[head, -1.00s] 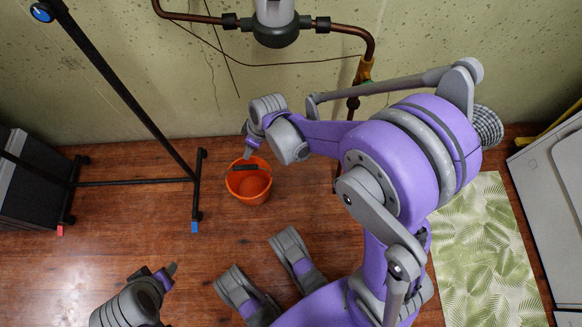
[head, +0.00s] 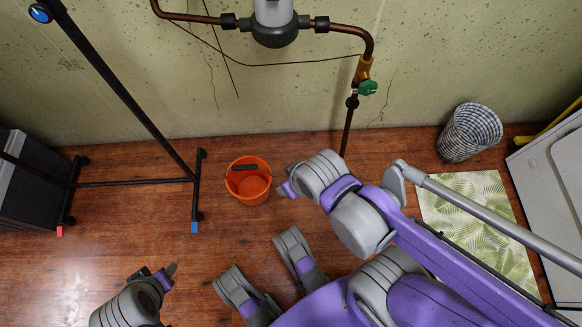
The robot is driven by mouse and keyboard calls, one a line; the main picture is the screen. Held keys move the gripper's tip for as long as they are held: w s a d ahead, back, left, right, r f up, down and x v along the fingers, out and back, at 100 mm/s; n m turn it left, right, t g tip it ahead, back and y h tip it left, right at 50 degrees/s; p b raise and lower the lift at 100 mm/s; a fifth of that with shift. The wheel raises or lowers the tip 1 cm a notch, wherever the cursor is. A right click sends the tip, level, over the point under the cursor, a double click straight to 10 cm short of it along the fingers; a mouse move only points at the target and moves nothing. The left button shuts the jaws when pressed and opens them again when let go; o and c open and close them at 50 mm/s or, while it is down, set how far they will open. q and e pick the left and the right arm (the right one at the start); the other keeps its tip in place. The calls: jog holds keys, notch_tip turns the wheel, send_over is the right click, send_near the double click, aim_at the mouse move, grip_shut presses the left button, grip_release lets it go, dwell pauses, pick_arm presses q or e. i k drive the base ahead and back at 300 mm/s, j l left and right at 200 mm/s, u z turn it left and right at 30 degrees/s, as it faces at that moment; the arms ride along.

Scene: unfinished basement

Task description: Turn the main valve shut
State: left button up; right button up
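The valve is a small green handle (head: 368,88) by a brass fitting (head: 364,68) on the copper pipe, at the wall right of centre in the head view. It is in plain sight and nothing touches it. My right gripper (head: 287,189) points left over the floor, below and left of the valve and well apart from it. Its fingers are mostly hidden by the wrist. My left gripper (head: 161,275) is low at the left, far from the valve. The opening of both grippers is unclear.
An orange bucket (head: 248,182) stands on the floor near my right gripper. A black rack (head: 128,183) stands at the left. A wicker basket (head: 470,132), a leaf-patterned mat (head: 476,205) and a white appliance (head: 555,175) are at the right. A grey meter (head: 275,30) hangs on the pipe.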

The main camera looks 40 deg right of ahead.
aim_at(369, 87)
jog(key=k+z, duration=0.3)
jog(key=k, duration=0.15)
jog(key=k+l+z, duration=0.1)
jog(key=k+z, duration=0.25)
jog(key=k, duration=0.15)
